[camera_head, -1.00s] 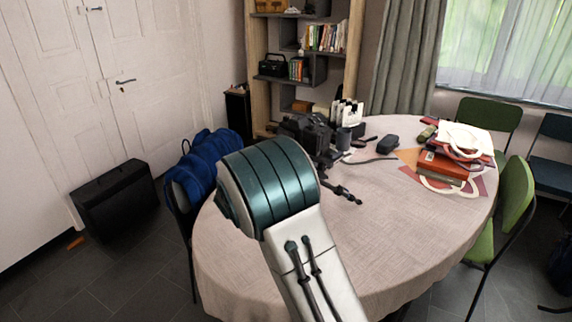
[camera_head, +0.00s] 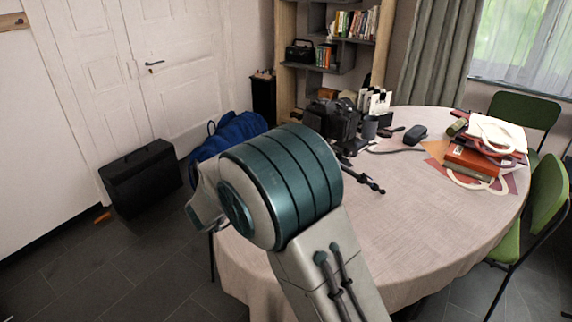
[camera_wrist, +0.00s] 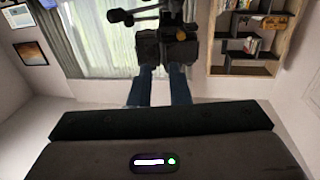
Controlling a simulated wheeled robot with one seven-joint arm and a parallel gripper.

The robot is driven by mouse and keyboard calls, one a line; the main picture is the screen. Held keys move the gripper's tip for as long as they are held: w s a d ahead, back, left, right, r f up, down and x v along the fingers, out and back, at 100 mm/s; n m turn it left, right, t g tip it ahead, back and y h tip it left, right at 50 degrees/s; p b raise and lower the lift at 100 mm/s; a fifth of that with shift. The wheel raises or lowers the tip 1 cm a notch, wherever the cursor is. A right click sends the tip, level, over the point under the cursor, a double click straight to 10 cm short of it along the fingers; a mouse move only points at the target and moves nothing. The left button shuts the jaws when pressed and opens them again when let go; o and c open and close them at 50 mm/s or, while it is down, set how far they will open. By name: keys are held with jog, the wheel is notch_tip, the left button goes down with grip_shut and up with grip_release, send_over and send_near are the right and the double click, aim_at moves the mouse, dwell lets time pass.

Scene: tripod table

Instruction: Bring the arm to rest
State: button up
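The end of my arm is hidden in the head view behind my teal and white arm link. In the wrist view my gripper (camera_wrist: 163,52) shows as two dark bluish fingers with a light gap between them, ending at black blocks. A black thing with a sideways bar and knob (camera_wrist: 130,15) overlaps the tips; whether it is held or stands behind them I cannot tell. A black camera-like object (camera_head: 332,120) shows over the table (camera_head: 420,210), just beyond my arm. A thin black jointed rod (camera_head: 368,182) sticks out below it, partly hidden.
Books and a white bag (camera_head: 495,135) lie at the table's right. The table's middle front is clear.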

dwell(0.3)
jog(key=w+d+r+n+t+y+p, duration=0.1)
jog(key=w+d+r+n+t+y, duration=0.15)
jog(key=w+r+y, duration=0.4)
jog(key=s+n+g+y+p, duration=0.1)
jog(key=s+n+g+y, duration=0.1)
jog(key=s+n+y, duration=0.4)
jog(key=s+d+f+g, duration=0.2)
jog(key=s+d+g, duration=0.1)
jog(key=s, duration=0.6)
jog(key=s+d+f+g+p, duration=0.1)
jog(key=s+d+g, duration=0.3)
jog(key=s, duration=0.6)
jog(key=s+d+f+g, duration=0.3)
jog(key=s+d, duration=0.2)
jog(key=s, duration=0.5)
jog(key=shift+f+p, duration=0.25)
jog(key=shift+p, duration=0.15)
jog(key=shift+n+y, duration=0.25)
